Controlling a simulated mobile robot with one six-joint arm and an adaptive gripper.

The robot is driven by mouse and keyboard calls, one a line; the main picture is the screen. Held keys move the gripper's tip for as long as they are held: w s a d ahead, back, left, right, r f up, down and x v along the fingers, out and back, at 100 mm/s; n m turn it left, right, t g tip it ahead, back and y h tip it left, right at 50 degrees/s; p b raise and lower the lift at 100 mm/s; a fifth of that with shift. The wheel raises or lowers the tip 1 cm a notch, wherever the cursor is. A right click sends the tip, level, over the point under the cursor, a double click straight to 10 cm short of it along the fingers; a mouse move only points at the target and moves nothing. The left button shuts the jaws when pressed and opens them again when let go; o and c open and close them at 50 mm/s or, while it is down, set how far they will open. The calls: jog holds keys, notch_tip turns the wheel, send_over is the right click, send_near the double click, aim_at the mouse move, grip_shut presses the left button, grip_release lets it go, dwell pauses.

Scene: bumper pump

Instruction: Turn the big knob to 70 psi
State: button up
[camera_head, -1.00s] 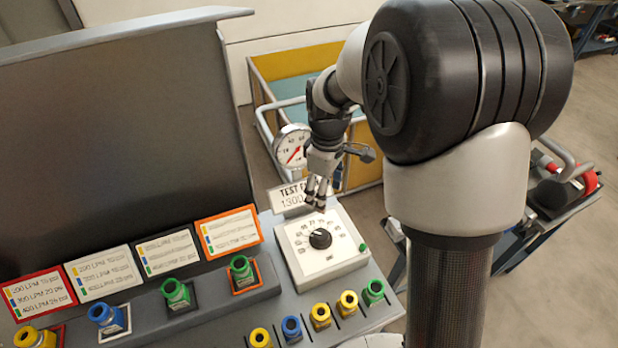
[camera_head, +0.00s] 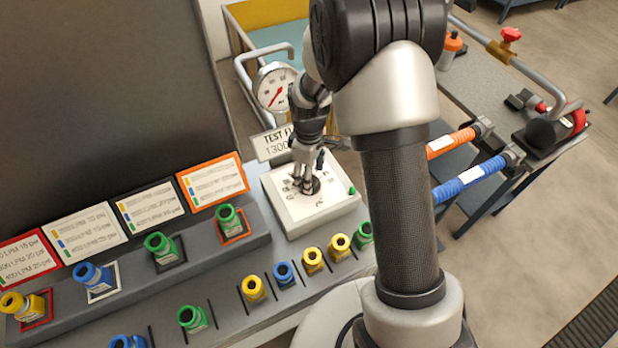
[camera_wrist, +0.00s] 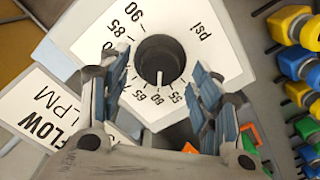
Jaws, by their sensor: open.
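The big black knob (camera_wrist: 160,58) sits on a white psi dial plate (camera_wrist: 210,55) in the wrist view. Its white pointer line points near the 60 mark; 55, 65, 85 and 90 are also readable. My gripper (camera_wrist: 158,72) is open, with one finger on each side of the knob; I cannot tell whether they touch it. In the head view my gripper (camera_head: 305,185) is down at the knob (camera_head: 314,184) and partly hides it. The dial box (camera_head: 325,212) stands on the sloped grey panel. The left finger covers some dial numbers in the wrist view.
A TEST FLOW sign (camera_head: 272,142) and a round gauge (camera_head: 274,88) stand behind the dial box. A small green knob (camera_head: 352,191) is at its right edge. Several yellow, blue and green fittings, including a yellow one (camera_head: 313,260), stand in front.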

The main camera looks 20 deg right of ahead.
jog(key=shift+f, duration=0.7)
jog(key=shift+c, duration=0.4)
jog(key=c, duration=1)
jog(key=m+p, duration=0.1)
jog(key=m, duration=0.4)
jog(key=shift+m, duration=2.3)
